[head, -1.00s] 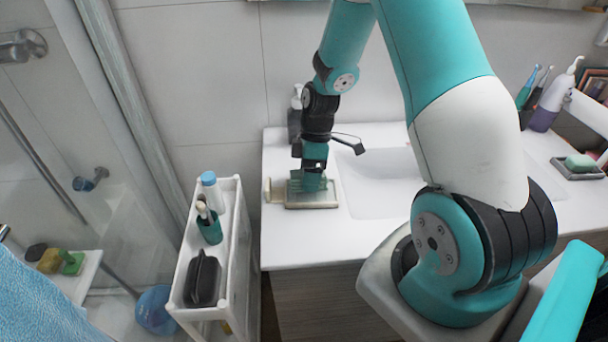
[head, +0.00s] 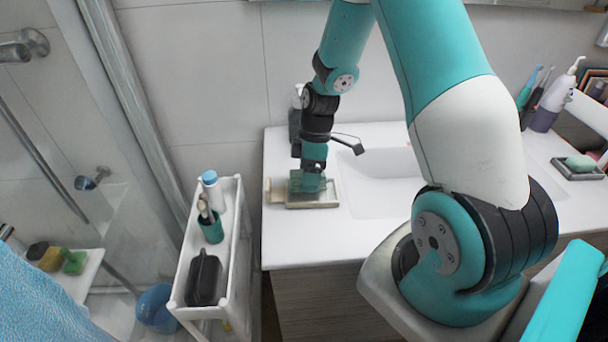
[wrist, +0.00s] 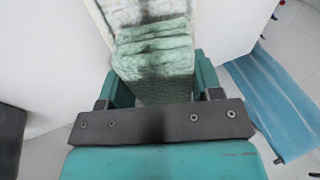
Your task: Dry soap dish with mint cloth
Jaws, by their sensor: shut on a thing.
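A shallow soap dish (head: 330,199) with a pale rim lies on the white counter, left of the basin, in the head view. My gripper (head: 308,180) is over it, pointing down. It is shut on a folded mint cloth (wrist: 155,55), which fills the space between the fingers in the wrist view. In the head view the cloth is over the dish's left and middle part and hides some of its inside. I cannot tell for sure whether the cloth presses on the dish.
A white cart (head: 236,240) with a bottle, a green cup of brushes and a black case stands left of the counter (head: 300,245). A pump bottle (head: 296,115) stands behind my gripper. Another dish with mint soap (head: 580,163) is at the far right. The basin (head: 375,180) is empty.

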